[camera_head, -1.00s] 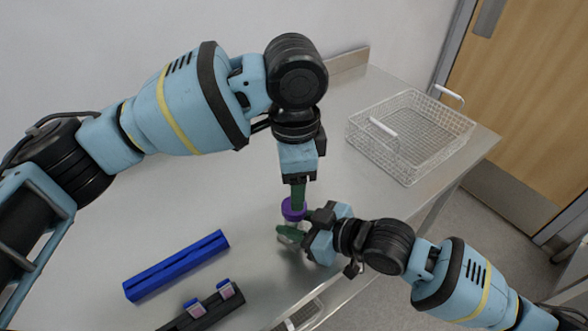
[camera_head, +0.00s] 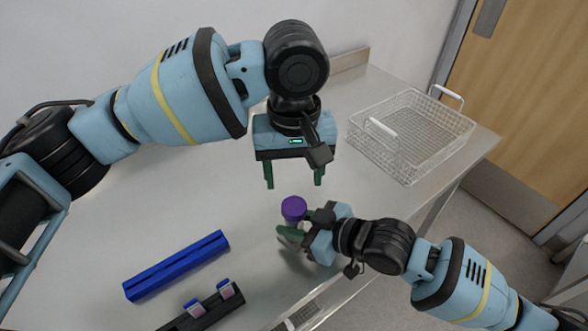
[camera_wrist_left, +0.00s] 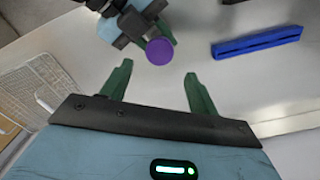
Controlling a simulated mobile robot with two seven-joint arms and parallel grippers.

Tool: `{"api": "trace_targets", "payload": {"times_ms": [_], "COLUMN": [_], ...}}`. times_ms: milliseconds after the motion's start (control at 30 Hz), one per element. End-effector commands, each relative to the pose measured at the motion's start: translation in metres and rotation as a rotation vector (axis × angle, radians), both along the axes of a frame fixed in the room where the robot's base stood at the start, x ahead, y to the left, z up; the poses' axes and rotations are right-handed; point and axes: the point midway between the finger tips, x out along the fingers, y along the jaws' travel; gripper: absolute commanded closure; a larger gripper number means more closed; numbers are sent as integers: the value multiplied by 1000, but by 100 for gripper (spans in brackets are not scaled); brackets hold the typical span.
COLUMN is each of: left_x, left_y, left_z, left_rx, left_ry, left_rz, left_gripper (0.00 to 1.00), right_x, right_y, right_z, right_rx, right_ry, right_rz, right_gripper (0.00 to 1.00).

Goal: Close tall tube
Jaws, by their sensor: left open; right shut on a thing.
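The tall tube (camera_head: 291,226) is held by my right gripper (camera_head: 292,232), whose green fingers are shut on it. Its purple cap (camera_head: 294,208) sits on top of the tube. How tightly the cap is seated cannot be told. In the left wrist view the purple cap (camera_wrist_left: 160,51) shows from above and hides most of the tube. My left gripper (camera_head: 295,183) is open and empty, above and behind the cap and apart from it. Its two green fingers (camera_wrist_left: 157,88) are spread wide in the left wrist view.
A blue rack (camera_head: 176,265) lies on the metal table (camera_head: 110,235). A black rack (camera_head: 205,309) with pink-and-blue capped items stands at the front. A white wire basket (camera_head: 412,135) is at the back right. The table's front edge runs under my right gripper.

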Motion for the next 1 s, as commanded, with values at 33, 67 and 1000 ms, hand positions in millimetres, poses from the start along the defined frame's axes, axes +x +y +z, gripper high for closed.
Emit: {"api": "trace_targets", "payload": {"times_ms": [33, 67, 1000], "left_x": [0, 0, 0], "left_y": [0, 0, 1], "left_z": [0, 1, -46], "left_rx": [0, 0, 2], "left_ry": [0, 0, 1], "left_rz": [40, 62, 133], "left_gripper": [40, 40, 40], "right_x": [0, 0, 0], "right_y": [0, 0, 0], "right_z": [0, 0, 0], "right_rx": [-2, -2, -1], "right_ry": [-1, -1, -1], "right_rz": [-1, -1, -1], "right_gripper": [100, 100, 100]}}
